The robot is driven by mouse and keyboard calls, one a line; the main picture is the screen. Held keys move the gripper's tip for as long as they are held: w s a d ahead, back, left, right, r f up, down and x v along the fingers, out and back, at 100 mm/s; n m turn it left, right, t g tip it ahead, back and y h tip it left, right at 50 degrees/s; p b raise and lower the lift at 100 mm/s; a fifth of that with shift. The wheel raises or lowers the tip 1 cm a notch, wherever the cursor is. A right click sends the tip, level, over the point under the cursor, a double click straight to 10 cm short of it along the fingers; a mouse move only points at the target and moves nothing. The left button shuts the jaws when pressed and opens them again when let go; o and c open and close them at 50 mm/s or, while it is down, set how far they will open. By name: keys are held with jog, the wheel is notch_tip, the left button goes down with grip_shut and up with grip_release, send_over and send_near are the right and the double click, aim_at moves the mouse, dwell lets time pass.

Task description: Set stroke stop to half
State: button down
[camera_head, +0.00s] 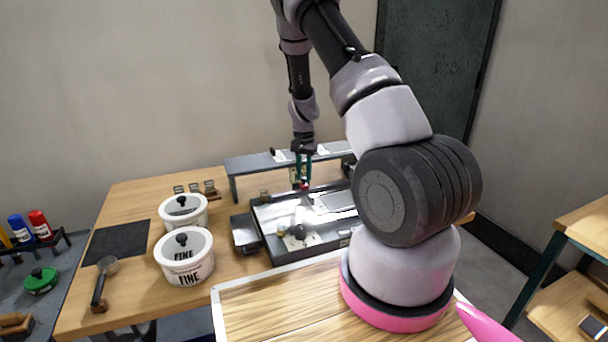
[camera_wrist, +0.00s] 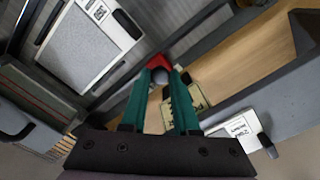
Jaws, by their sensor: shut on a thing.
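My gripper (camera_head: 304,178) points down over the grey machine tray (camera_head: 259,226) on the wooden bench. Its green fingers are closed around a small part with a red piece (camera_head: 304,186) at the fingertips. In the wrist view my gripper (camera_wrist: 160,82) has the red piece (camera_wrist: 158,62) at its tips, with a rounded grey knob (camera_wrist: 160,76) between the fingers. This may be the stroke stop; I cannot tell its setting. A small pale marked plate (camera_wrist: 190,99) lies just beside the fingers; its marks are too small to read.
Two white lidded tubs (camera_head: 184,270) marked FINE stand left of the tray. A scoop (camera_head: 101,285) and a dark mat (camera_head: 117,242) lie farther left. A raised grey shelf (camera_head: 250,163) runs behind the tray. My arm hides the tray's right side.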

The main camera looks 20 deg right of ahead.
dwell(0.7)
send_over(323, 185)
jog(key=shift+r, duration=0.1)
jog(key=c, duration=0.7)
grip_release()
jog(key=shift+d, duration=0.15)
jog(key=shift+o, duration=0.2)
jog(key=shift+r, duration=0.45)
notch_tip(323, 185, up, 10)
